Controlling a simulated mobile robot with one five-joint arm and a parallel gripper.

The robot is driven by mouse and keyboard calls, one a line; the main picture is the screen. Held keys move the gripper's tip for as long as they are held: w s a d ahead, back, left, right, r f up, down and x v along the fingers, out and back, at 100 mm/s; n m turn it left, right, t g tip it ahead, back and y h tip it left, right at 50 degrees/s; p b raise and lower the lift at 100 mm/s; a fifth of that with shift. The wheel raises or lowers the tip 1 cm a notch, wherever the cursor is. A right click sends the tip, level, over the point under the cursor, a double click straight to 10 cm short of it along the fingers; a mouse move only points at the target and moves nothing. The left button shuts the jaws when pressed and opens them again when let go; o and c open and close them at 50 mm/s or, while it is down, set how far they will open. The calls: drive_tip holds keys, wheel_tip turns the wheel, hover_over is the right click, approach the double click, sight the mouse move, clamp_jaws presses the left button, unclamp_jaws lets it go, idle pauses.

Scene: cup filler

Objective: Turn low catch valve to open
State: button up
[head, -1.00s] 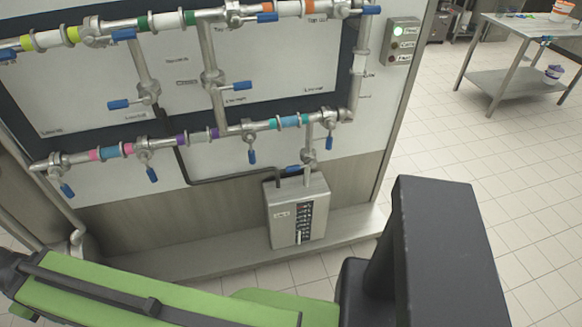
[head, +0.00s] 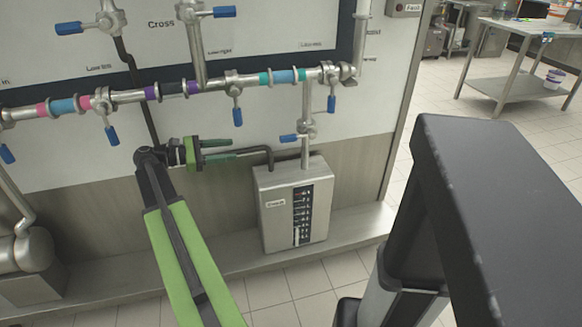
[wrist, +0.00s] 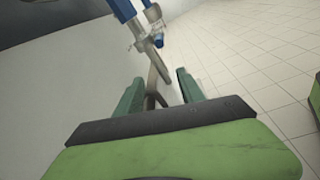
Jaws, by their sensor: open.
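A valve with a blue handle (head: 290,138) sits on the short vertical pipe above a grey metal box (head: 276,215). The handle points left, nearly level. I take it for the low catch valve, but no readable label confirms this. My gripper (head: 228,150) is open and empty, to the left of this handle and apart from it, with its green fingers pointing right. In the wrist view the open fingers (wrist: 160,78) frame a pipe farther off. A blue handle end (wrist: 158,41) shows just beyond and above them there; which valve it belongs to is not certain.
Other blue-handled valves hang from the pipe above, including one (head: 237,110) above the gripper and one (head: 331,97) to the right. A black tube (head: 262,149) runs along the wall behind the fingers. A steel table (head: 522,38) stands far right on open tiled floor.

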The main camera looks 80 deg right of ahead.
drive_tip(key=s+d+g+b, duration=0.1)
drive_tip(key=s+d+g, duration=0.1)
drive_tip(key=s+d, duration=0.15)
approach(294, 138)
drive_tip(key=shift+y, duration=0.4)
drive_tip(key=x, duration=0.3)
drive_tip(key=d+x, duration=0.1)
drive_tip(key=x, duration=0.6)
drive_tip(key=shift+w+d+f, duration=0.1)
drive_tip(key=shift+w+d, duration=0.15)
clamp_jaws()
idle(0.4)
